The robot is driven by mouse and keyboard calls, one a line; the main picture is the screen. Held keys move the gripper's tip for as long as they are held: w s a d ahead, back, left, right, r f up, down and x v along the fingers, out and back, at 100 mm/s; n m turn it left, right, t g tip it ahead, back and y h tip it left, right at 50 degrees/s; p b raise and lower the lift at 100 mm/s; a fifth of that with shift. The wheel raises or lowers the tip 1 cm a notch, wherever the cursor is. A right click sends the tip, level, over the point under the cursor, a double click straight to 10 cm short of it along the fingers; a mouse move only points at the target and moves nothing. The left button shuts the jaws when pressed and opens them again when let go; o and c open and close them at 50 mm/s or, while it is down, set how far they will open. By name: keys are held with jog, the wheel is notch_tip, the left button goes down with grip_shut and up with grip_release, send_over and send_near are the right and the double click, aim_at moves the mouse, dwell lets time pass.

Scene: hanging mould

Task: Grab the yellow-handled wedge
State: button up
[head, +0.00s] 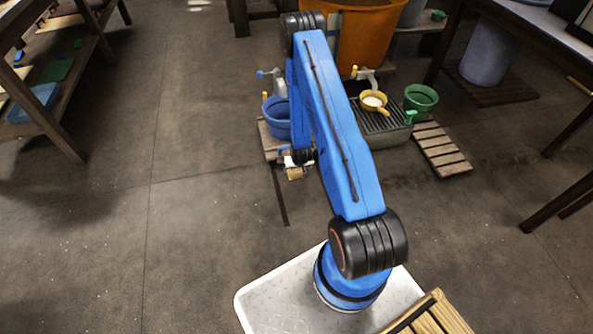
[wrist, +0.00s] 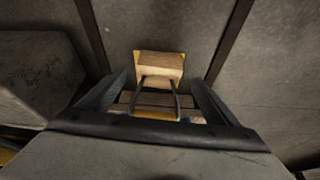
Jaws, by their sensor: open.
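The wedge (wrist: 158,66) is a pale wooden block with yellow edges in the upper middle of the wrist view. Two dark rods run from it to a yellow handle bar (wrist: 157,115) nearer the camera. My gripper (wrist: 160,77) is open, with one dark finger on each side of the rods and handle. A gap shows between each finger and the wedge; contact is not visible. In the head view, a small tan block (head: 295,174), seemingly the wedge, shows just below my gripper (head: 297,160), partly hidden by my arm.
A blue tub (head: 276,118) stands on a wooden pallet behind my gripper. An orange vat (head: 372,40), a grated basin (head: 385,139) with a yellow ladle (head: 373,100), and a green bucket (head: 420,99) stand to the right.

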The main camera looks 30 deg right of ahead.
aim_at(297, 170)
jog(key=shift+w+x, duration=0.2)
jog(key=shift+x, duration=2.55)
jog(key=shift+d+r, duration=0.1)
jog(key=shift+d, duration=0.1)
jog(key=c, duration=1.2)
